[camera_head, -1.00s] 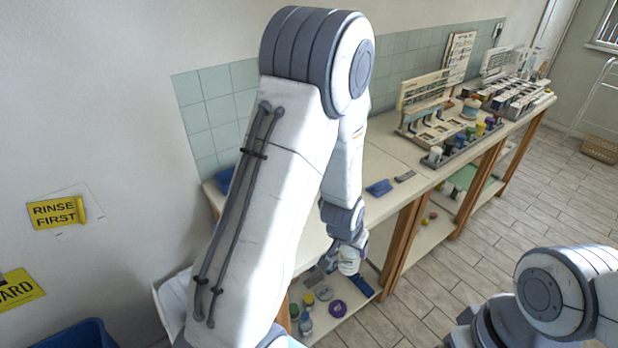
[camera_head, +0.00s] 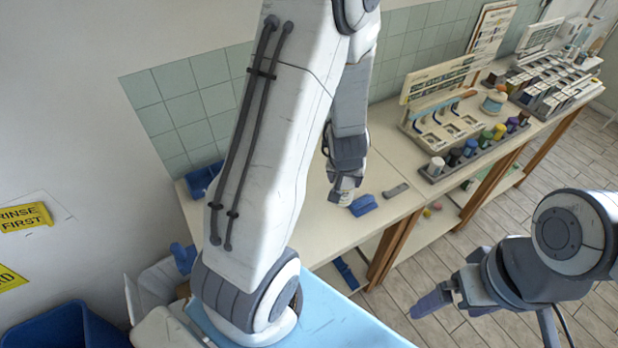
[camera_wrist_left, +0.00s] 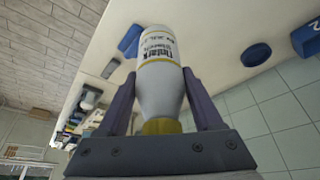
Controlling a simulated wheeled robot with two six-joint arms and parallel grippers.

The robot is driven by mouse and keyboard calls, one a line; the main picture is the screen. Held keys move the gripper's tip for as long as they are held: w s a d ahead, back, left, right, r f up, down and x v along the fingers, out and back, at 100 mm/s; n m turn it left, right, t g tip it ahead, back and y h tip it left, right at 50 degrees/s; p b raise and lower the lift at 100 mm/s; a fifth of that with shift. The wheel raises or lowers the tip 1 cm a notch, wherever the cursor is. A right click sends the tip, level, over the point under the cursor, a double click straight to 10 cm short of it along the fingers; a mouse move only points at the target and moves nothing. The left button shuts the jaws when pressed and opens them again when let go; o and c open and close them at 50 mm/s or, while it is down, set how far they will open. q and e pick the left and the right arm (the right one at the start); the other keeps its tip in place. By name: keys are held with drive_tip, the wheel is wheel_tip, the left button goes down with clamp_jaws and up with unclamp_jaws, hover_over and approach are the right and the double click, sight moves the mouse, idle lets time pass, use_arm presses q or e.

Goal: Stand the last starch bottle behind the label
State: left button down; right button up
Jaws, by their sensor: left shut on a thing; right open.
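In the left wrist view, my left gripper (camera_wrist_left: 163,100) is shut on a white bottle (camera_wrist_left: 158,85) with dark print and a yellow end towards the palm. In the head view, this gripper (camera_head: 342,192) is over the bench top, left of the blue block; the bottle is mostly hidden there. Whether the bottle touches the bench cannot be told. My right gripper (camera_head: 448,296) is open and empty, off the front of the bench above the floor. I cannot tell which thing is the label.
A blue block (camera_head: 363,205) and a grey piece (camera_head: 396,191) lie on the bench (camera_head: 300,232). Further right stand a rack (camera_head: 475,149) of coloured containers and an upright board (camera_head: 440,76). A blue bin (camera_head: 205,179) stands at the back left. Bench between is clear.

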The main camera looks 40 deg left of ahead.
use_arm(q)
drive_tip(key=shift+w+a+f+b, duration=0.3)
drive_tip(key=shift+a+f+b, duration=0.15)
drive_tip(key=shift+a+f, duration=1.35)
drive_tip(key=shift+w+a+f+b, duration=0.25)
drive_tip(key=shift+a+f+b, duration=0.15)
drive_tip(key=shift+a+f, duration=1.4)
drive_tip(key=shift+w+a+f+b, duration=0.3)
drive_tip(key=shift+a+f+b, duration=0.15)
drive_tip(key=shift+a+f, duration=1.3)
drive_tip(key=shift+f, duration=0.15)
drive_tip(key=shift+f+b, duration=0.15)
drive_tip(key=shift+b, duration=0.15)
drive_tip(key=shift+c, duration=0.2)
unclamp_jaws()
drive_tip(key=shift+r, duration=0.2)
